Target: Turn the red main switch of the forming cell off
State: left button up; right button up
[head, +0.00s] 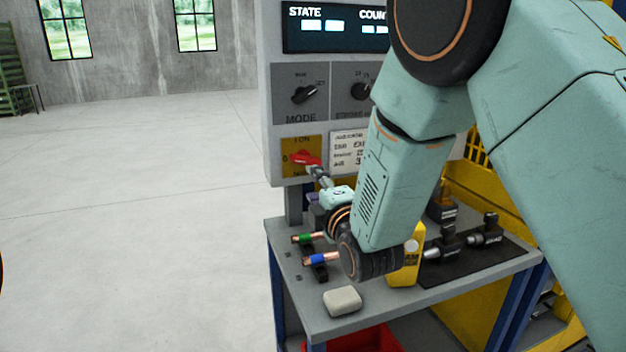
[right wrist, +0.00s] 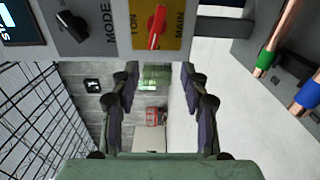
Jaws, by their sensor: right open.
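The red main switch (head: 306,159) is a rotary handle on a yellow plate (head: 288,172) at the lower left of the grey control panel. In the head view its handle lies slanted, and my right gripper (head: 318,172) is just below and in front of it, partly covering the plate's lettering. In the right wrist view the red handle (right wrist: 157,27) stands near upright, tilted a little, by the words ON and MAIN. My right gripper (right wrist: 152,85) is open there, with its two fingers apart and nothing between them. The handle shows beyond the fingertips. My left gripper is not in view.
Above the switch are the MODE knob (head: 304,94) and another knob (head: 362,91). Below stands a grey table (head: 390,305) with copper tubes with green (head: 305,239) and blue (head: 319,259) bands, and a pale block (head: 342,301). The floor to the left is clear.

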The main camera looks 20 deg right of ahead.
aim_at(308, 161)
jog(key=shift+o, duration=0.6)
jog(key=shift+w+d+m, duration=0.45)
jog(key=shift+d+m, duration=0.05)
jog(key=shift+m, duration=0.2)
jog(key=o, duration=0.3)
jog(key=m, duration=0.2)
jog(key=w+m, duration=0.1)
jog(key=m, duration=0.1)
jog(key=shift+d+p, duration=0.35)
jog(key=shift+d, duration=0.05)
jog(key=o, duration=0.4)
jog(key=m, duration=0.2)
jog(key=w+m, duration=0.1)
jog(key=m, duration=0.2)
jog(key=shift+w+d+r+m, duration=0.15)
jog(key=shift+d+m, duration=0.15)
jog(key=shift+m, duration=0.1)
jog(key=shift+o, duration=0.2)
jog(key=shift+w+a+r+m+p, duration=0.1)
jog(key=shift+w+r+m+p, duration=0.1)
jog(key=shift+w+m, duration=2.15)
jog(key=shift+w+a+r+m+p, duration=0.1)
jog(key=shift+w+m+p, duration=0.05)
jog(key=shift+w+m, duration=2.15)
jog(key=shift+s+m, duration=0.25)
jog(key=shift+c, duration=0.2)
